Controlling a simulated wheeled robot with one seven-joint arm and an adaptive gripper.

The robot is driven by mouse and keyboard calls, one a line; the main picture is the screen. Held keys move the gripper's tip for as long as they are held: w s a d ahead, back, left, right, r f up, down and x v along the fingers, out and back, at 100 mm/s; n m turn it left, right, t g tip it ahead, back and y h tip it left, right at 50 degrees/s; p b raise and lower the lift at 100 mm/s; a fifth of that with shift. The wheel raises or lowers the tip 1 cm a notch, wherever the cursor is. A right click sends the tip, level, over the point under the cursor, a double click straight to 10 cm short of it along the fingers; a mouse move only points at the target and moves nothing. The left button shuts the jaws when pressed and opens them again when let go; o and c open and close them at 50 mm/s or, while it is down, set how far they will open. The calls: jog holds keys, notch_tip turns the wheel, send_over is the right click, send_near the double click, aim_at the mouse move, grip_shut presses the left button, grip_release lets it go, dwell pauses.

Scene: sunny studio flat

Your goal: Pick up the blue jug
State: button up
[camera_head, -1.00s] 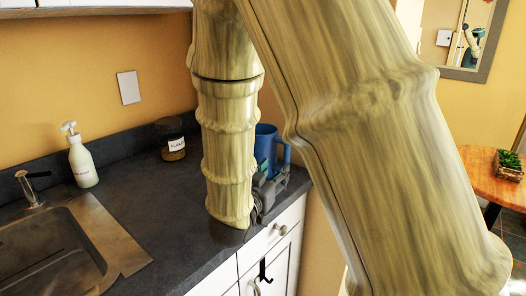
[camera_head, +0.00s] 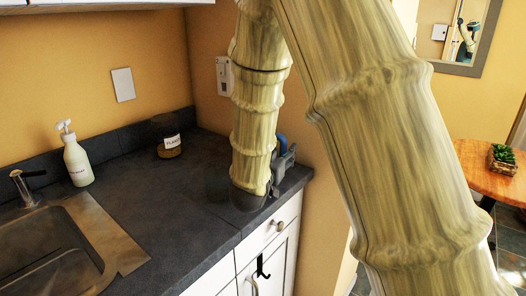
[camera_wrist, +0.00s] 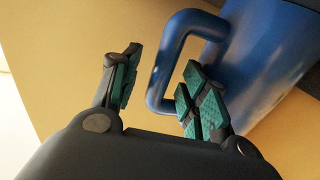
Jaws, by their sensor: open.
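The blue jug (camera_wrist: 262,75) fills the right of the wrist view, its body tilted in that picture. Its loop handle (camera_wrist: 158,75) points left, towards my fingers. My gripper (camera_wrist: 160,85) is open. The left finger is apart from the handle on its outer side. The right finger shows in front of the handle's opening and the jug's side; I cannot tell whether it touches. In the head view my gripper (camera_head: 284,166) is at the counter's right end, and only a small blue part of the jug (camera_head: 281,143) shows behind my arm.
The dark counter (camera_head: 190,190) holds a labelled jar (camera_head: 169,147), a white soap bottle (camera_head: 77,162) and a sink (camera_head: 45,255) with a tap (camera_head: 24,187). A wall rises behind the jug. A wooden table (camera_head: 485,180) with a plant (camera_head: 502,158) stands at far right.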

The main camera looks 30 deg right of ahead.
jog(key=shift+w+d, duration=0.35)
jog(key=shift+d, duration=0.2)
grip_shut()
jog(key=shift+r, duration=0.15)
